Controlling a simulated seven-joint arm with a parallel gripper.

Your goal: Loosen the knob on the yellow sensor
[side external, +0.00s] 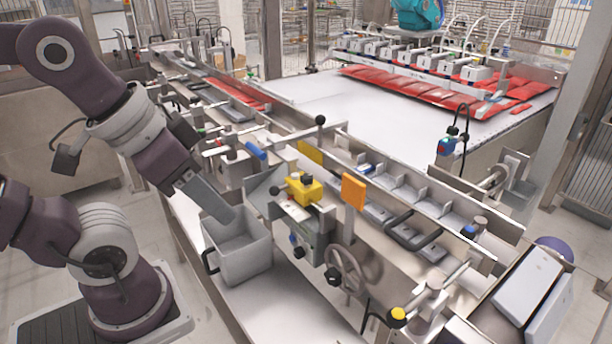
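The yellow sensor (305,191) is a small yellow block mounted on the metal machine near the middle of the side external view. A small dark knob (308,180) shows on its top. A black ball knob (275,191) sits just left of the sensor; I cannot tell whether it belongs to it. My gripper (226,214) points down and right, left of the sensor and clearly apart from it. It is above the rim of a grey bin. Its fingers are seen edge-on as a grey slab, so I cannot tell whether they are open.
The grey open bin (238,262) stands below my gripper. An orange plate (353,191) rises right of the sensor, with a handwheel (343,268) below. A black-knobbed post (320,121) stands behind. The conveyor rail (430,190) with grey parts runs along the right.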

